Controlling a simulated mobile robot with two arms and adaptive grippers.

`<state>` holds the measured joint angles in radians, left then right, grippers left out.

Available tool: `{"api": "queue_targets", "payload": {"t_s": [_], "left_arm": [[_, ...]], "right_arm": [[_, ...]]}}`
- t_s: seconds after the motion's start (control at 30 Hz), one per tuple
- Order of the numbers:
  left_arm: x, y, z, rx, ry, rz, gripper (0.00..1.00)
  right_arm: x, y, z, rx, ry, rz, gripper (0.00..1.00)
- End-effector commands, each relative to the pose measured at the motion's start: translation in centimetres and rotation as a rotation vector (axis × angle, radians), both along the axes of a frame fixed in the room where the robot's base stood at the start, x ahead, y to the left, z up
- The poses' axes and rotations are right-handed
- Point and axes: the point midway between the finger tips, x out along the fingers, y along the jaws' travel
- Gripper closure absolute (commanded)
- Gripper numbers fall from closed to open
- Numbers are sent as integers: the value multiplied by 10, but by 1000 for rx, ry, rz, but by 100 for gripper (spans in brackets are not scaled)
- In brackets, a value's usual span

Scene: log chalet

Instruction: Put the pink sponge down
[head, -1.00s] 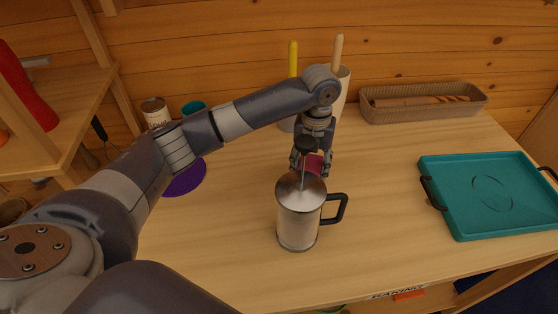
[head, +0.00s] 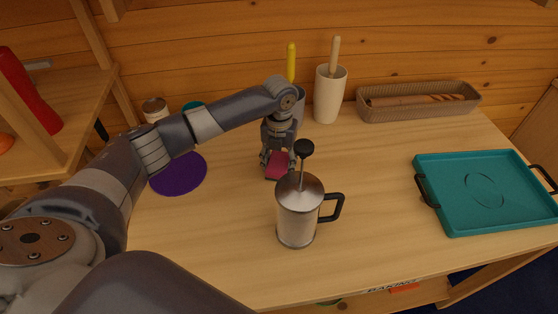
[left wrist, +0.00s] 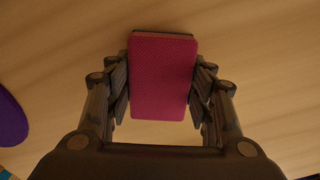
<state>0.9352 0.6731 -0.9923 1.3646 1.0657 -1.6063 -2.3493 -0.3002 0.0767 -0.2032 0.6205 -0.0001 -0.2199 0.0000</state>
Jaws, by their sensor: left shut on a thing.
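The pink sponge (head: 279,166) is between the fingers of my left gripper (head: 278,160), behind and slightly left of the metal press pot in the head view. I cannot tell whether the sponge touches the counter. My right gripper is not in view.
The metal press pot (head: 298,215) with a black handle stands close in front of the sponge. A purple round mat (head: 178,174) lies to the left. A teal tray (head: 485,231) is at the right. Utensil holders, including a cream one (head: 327,98), and a basket (head: 420,113) stand behind.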

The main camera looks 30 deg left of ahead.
Motion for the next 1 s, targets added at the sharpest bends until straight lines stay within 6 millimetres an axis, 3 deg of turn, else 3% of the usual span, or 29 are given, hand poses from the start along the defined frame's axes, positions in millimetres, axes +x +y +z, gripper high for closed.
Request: {"api": "queue_targets", "payload": {"t_s": [0.13, 0.17, 0.23, 0.27, 0.67, 0.77, 1.0], "left_arm": [[0, 0, -3, 0, 1, 0, 77], [0, 0, -3, 0, 0, 0, 49], [0, 0, -3, 0, 0, 0, 33], [0, 0, -3, 0, 0, 0, 31], [1, 0, 2, 0, -2, 0, 31], [2, 0, 13, -1, -5, 0, 31], [2, -1, 63, -1, -7, 0, 31]], "right_arm": [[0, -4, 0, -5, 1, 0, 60], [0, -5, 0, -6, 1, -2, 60], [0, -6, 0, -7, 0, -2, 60], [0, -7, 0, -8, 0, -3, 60], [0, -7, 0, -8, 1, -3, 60], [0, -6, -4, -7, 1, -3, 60], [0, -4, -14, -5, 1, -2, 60]]}}
